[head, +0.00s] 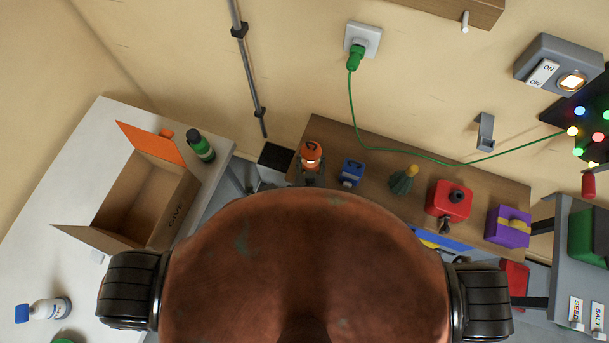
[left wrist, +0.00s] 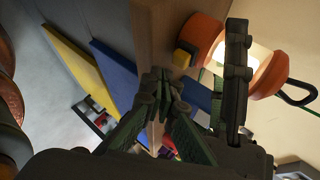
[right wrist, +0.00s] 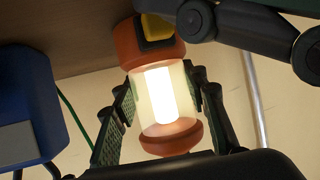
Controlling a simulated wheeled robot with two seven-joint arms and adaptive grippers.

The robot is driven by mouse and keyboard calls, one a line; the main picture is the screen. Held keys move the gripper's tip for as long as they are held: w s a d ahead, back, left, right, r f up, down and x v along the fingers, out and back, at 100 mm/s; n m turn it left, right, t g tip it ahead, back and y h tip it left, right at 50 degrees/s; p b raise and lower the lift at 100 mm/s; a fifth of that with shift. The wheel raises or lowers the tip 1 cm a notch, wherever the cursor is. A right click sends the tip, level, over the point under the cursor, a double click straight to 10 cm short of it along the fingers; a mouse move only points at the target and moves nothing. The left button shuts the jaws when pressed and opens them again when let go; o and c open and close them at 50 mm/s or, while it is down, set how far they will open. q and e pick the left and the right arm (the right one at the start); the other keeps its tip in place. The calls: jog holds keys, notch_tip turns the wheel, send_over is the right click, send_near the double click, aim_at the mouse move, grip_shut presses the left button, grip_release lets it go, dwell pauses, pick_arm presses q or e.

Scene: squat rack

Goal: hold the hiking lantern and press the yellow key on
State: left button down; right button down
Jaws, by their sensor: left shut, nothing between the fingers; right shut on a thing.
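The hiking lantern (head: 311,151) is orange with a clear middle, at the left end of the wooden bench in the head view. Its tube glows white in the right wrist view (right wrist: 158,92). My right gripper (right wrist: 163,92) is shut on its clear middle, one finger each side. The yellow key (right wrist: 157,28) is on the orange base; it also shows in the left wrist view (left wrist: 184,54). My left gripper (left wrist: 163,78) is shut and empty, its tips just beside the key. I cannot tell whether they touch it, or whether the base rests on the wood.
A blue object (head: 351,172) stands right of the lantern, close to my right gripper (right wrist: 28,110). A green item (head: 402,181), a red box (head: 448,200) and a purple box (head: 508,227) stand farther right. A white table (head: 70,190) with an open carton (head: 150,197) is at left.

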pick_arm(q)
jog(key=shift+s+a, duration=0.3)
jog(key=shift+s, duration=0.65)
jog(key=shift+s+a, duration=0.3)
jog(key=shift+s, duration=0.65)
jog(key=shift+s+a, duration=0.3)
jog(key=shift+s, duration=0.65)
pick_arm(e)
jog(key=shift+s+d+f, duration=0.15)
jog(key=shift+f, duration=0.25)
jog(key=c, duration=1.2)
grip_release()
jog(key=shift+c, duration=0.2)
jog(key=shift+o, duration=0.7)
jog(key=shift+r, duration=0.15)
jog(key=o, duration=0.4)
jog(key=shift+r, duration=0.1)
jog(key=shift+o, duration=0.7)
jog(key=shift+w, duration=0.2)
jog(key=shift+o, duration=1.3)
jog(key=shift+o, duration=0.7)
